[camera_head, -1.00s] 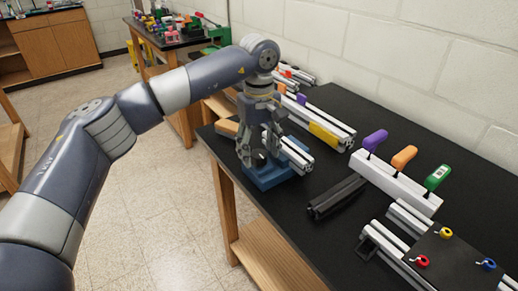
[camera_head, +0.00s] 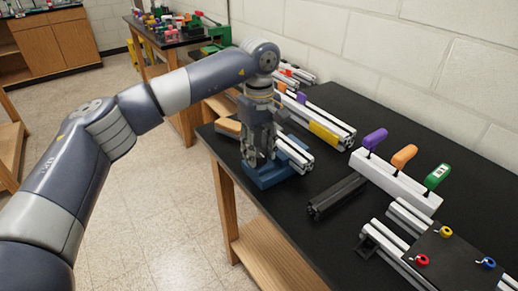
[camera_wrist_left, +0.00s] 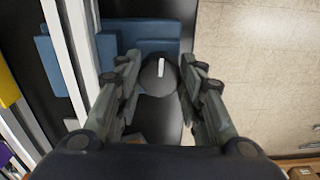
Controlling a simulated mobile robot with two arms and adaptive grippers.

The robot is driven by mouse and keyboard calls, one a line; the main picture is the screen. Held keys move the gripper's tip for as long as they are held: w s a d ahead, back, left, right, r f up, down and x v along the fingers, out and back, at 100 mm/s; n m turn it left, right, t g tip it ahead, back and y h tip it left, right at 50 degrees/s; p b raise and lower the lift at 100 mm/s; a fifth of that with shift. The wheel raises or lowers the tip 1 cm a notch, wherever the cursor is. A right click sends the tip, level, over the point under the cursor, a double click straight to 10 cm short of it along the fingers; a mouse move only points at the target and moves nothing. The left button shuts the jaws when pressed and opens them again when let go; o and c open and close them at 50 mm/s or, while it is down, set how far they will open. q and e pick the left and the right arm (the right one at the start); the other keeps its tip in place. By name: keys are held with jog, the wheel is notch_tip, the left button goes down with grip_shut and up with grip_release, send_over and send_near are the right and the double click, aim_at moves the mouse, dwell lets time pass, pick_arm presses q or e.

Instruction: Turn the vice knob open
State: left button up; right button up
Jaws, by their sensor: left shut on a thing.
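The blue vice (camera_head: 268,177) sits at the near left edge of the black table, with silver extrusion (camera_head: 296,154) lying at it. It also shows in the left wrist view (camera_wrist_left: 145,30). The vice knob (camera_wrist_left: 158,75) is dark and round with a white mark pointing nearly straight up in the left wrist view. My left gripper (camera_head: 260,162) points down at the vice; its fingers (camera_wrist_left: 160,88) stand on both sides of the knob and are shut on it. The gripper hides the knob in the head view. My right gripper is not in view.
On the table (camera_head: 345,108), a white holder (camera_head: 396,184) carries purple, orange and green-handled tools. A black bar (camera_head: 337,195) lies in front of it. A black plate with coloured knobs (camera_head: 445,255) is at the near right. A yellow piece (camera_head: 326,135) lies by extrusions behind the vice.

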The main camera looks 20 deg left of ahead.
pick_arm(q)
jog(key=n, duration=0.3)
jog(key=shift+n, duration=0.3)
jog(key=n, duration=0.5)
jog(key=shift+n, duration=0.3)
jog(key=n, duration=0.4)
jog(key=shift+n, duration=0.3)
jog(key=n, duration=0.4)
jog(key=shift+b, duration=0.3)
jog(key=n, duration=0.9)
jog(key=shift+n, duration=0.3)
jog(key=n, duration=0.4)
jog(key=shift+b, duration=0.4)
jog(key=shift+n, duration=2.5)
